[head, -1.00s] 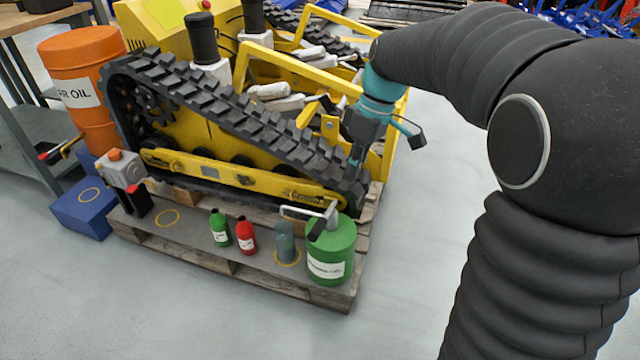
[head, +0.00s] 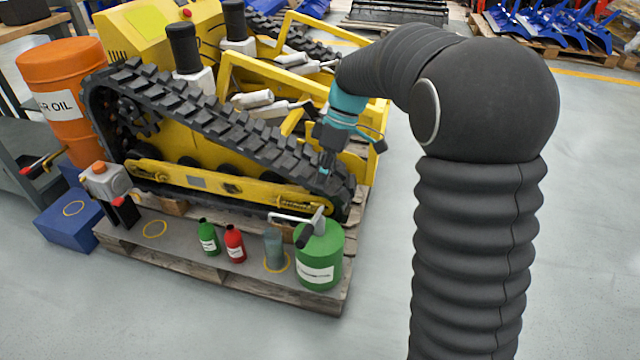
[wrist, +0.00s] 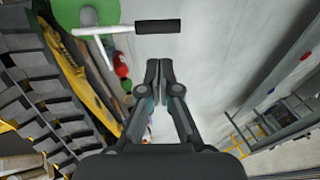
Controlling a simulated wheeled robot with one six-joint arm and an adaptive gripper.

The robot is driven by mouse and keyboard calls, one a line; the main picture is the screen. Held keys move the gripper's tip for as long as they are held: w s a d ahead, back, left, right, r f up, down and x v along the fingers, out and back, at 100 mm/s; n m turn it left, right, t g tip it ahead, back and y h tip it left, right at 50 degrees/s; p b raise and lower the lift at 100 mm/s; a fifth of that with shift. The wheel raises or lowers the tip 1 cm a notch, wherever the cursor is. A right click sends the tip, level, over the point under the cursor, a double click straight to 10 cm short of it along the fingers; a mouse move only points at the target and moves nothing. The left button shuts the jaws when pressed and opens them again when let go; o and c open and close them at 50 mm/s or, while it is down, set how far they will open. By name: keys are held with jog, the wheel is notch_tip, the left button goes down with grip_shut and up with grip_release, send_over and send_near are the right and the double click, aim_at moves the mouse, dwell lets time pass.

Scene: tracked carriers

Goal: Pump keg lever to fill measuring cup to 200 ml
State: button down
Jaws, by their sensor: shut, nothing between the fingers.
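The green keg (head: 320,262) stands at the right front corner of the wooden pallet. Its pump lever (head: 303,236) has a black handle and also shows in the wrist view (wrist: 158,27). The grey-green measuring cup (head: 274,248) stands in a yellow ring left of the keg; its fill level cannot be read. My gripper (head: 326,172) is above and behind the keg, near the front end of the track. In the wrist view my gripper (wrist: 158,66) is shut and empty, its tips apart from the lever handle.
A green bottle (head: 208,238) and a red bottle (head: 235,244) stand left of the cup. The black track (head: 230,125) of the yellow machine rises behind. An orange drum (head: 65,95) and blue box (head: 70,218) are at left. The floor right of the pallet is clear.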

aim_at(305, 232)
jog(key=b+x, duration=0.1)
jog(key=x, duration=1)
jog(key=shift+f, duration=0.3)
